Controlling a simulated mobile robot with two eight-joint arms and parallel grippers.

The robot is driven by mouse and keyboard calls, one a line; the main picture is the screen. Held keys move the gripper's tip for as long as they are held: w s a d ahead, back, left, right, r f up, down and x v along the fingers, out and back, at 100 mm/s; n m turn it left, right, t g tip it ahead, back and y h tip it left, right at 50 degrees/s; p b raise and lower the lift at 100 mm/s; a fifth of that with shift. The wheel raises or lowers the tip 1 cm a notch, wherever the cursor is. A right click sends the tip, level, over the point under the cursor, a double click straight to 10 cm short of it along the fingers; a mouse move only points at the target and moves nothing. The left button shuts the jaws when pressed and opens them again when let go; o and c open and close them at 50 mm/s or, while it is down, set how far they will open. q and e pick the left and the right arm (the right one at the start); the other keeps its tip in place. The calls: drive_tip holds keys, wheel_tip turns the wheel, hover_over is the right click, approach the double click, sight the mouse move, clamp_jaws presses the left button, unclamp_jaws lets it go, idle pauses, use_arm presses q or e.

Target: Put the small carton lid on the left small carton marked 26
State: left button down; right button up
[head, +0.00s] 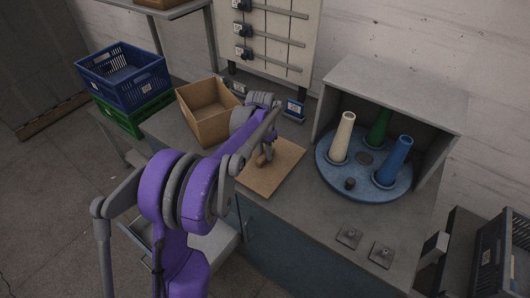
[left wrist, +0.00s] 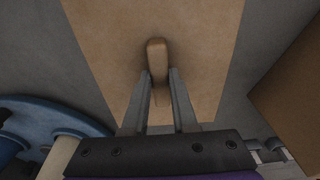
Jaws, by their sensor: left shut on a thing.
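The carton lid (head: 281,172) is a flat tan panel over the grey bench, with a small upright grip (left wrist: 157,57) in its middle. My left gripper (head: 266,158) points down at it and is shut on this grip; the fingers also show in the left wrist view (left wrist: 158,85). I cannot tell whether the lid touches the bench. An open, empty brown carton (head: 209,124) stands just left of the lid, and a brown panel, likely its wall, shows in the left wrist view (left wrist: 292,85). I can read no number on it. My right gripper is out of view.
A blue turntable (head: 345,181) with cream, green and blue cones stands right of the lid under a grey hood (head: 395,85). A blue crate (head: 125,88) sits on a green crate (head: 143,120) at the left.

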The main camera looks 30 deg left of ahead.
use_arm(q)
drive_tip(key=shift+f, duration=0.1)
drive_tip(key=c, duration=1.1)
unclamp_jaws()
drive_tip(key=o, duration=0.4)
